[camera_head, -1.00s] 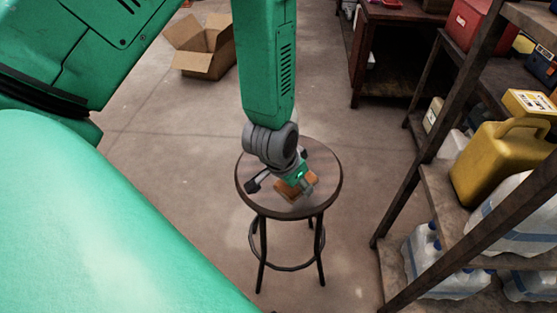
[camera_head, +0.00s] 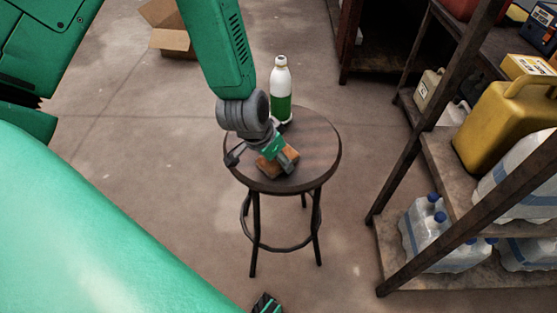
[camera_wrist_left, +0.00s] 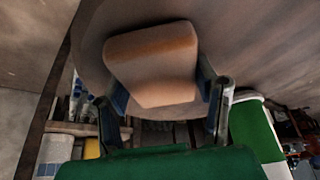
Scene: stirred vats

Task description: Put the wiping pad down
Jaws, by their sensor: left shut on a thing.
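The wiping pad (camera_head: 274,171) is an orange-brown block at the round stool top (camera_head: 318,150). My left gripper (camera_head: 272,160) is over the stool and shut on the pad. In the left wrist view the pad (camera_wrist_left: 152,62) sits between the two fingers of the left gripper (camera_wrist_left: 160,92), with the dark stool top behind it. I cannot tell whether the pad touches the stool. A small dark and green part (camera_head: 265,303) shows at the bottom edge of the head view; it may be my right gripper, and its fingers are not clear.
A white and green bottle (camera_head: 281,92) stands upright at the stool's back, close to my left arm; it shows beside one finger in the left wrist view (camera_wrist_left: 252,128). A shelf (camera_head: 452,170) with jugs is on the right. A cardboard box (camera_head: 176,40) lies behind.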

